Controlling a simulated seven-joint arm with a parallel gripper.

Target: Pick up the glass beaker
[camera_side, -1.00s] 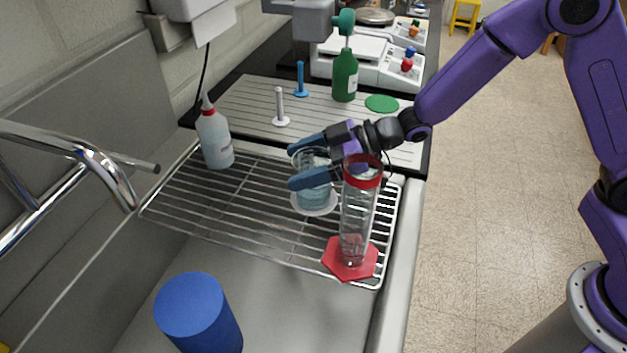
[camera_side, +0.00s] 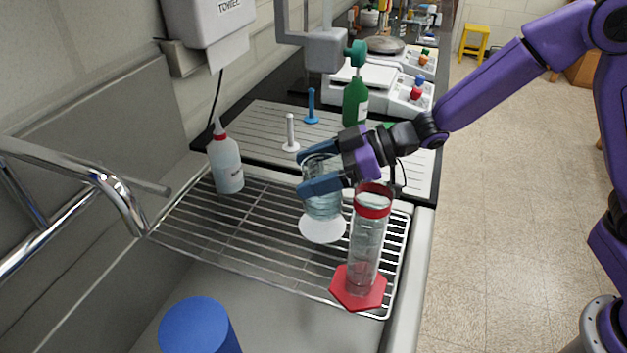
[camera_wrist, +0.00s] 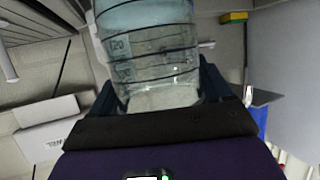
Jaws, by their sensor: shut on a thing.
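The glass beaker (camera_side: 322,203) is clear with a bluish tint. My gripper (camera_side: 320,172) is shut around its sides, with one blue finger on each side. The beaker is roughly upright in the side view, its base just above a white round disc (camera_side: 322,230) on the wire rack. In the wrist view the beaker (camera_wrist: 152,55) fills the space between the fingers, and its printed graduation marks show.
A tall glass cylinder (camera_side: 364,245) with a red collar and red base stands close in front, right of the beaker. A wash bottle (camera_side: 226,165) stands at the rack's left. The wire rack (camera_side: 250,235) has free room between them. A blue cylinder (camera_side: 200,330) is in front.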

